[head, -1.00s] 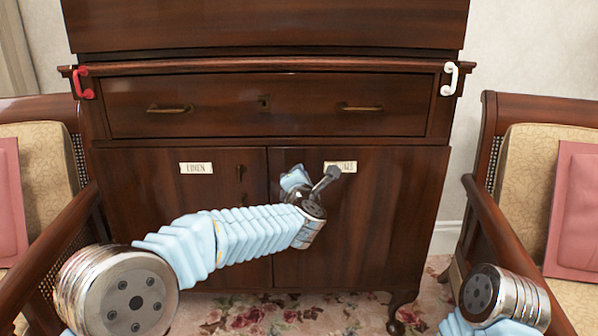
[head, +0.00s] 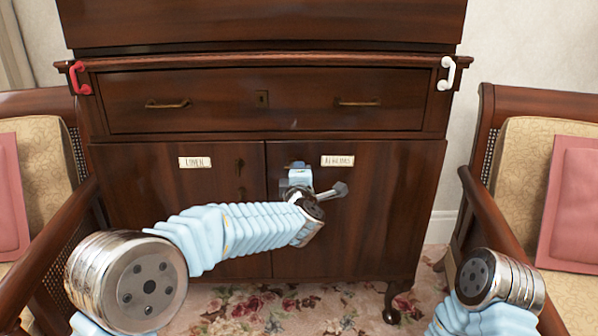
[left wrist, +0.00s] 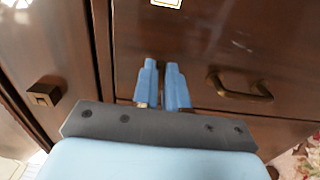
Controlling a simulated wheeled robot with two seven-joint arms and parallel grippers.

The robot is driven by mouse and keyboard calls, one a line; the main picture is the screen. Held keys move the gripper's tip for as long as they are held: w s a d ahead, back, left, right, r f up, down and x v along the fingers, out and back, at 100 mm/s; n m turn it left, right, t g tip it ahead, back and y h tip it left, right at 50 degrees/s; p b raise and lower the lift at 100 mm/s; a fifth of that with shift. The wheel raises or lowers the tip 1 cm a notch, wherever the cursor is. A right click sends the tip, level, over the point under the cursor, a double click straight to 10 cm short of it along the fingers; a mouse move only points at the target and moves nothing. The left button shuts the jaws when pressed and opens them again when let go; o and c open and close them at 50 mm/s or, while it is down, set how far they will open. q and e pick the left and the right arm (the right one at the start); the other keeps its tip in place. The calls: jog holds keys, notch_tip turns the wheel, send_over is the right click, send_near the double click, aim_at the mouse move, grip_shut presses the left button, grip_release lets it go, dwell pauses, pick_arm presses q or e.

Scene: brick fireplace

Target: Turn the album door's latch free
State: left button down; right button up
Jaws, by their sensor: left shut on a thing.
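The album door (head: 385,215) is the right lower door of the dark cabinet, with a white label (head: 337,160), and it is shut. My left gripper (head: 298,170) is at the upper left part of this door, close to the seam between the doors. In the left wrist view its two blue fingers (left wrist: 162,78) are close together against the door face, shut on the latch. The latch is almost wholly hidden by the fingers, so its angle cannot be read. My right gripper is not in view.
The left door (head: 165,215) is labelled LINEN (head: 195,162). A drawer (head: 225,105) lies above. The wrist view shows a bar handle (left wrist: 240,88) right of my fingers and a square brass fitting (left wrist: 44,95) at left. Armchairs (head: 505,140) flank the cabinet.

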pick_arm(q)
jog(key=shift+f, duration=0.1)
jog(key=c, duration=1.2)
grip_release()
jog(key=shift+o, duration=0.2)
jog(key=s+b, duration=0.1)
jog(key=s, duration=1.2)
jog(key=shift+s, duration=0.4)
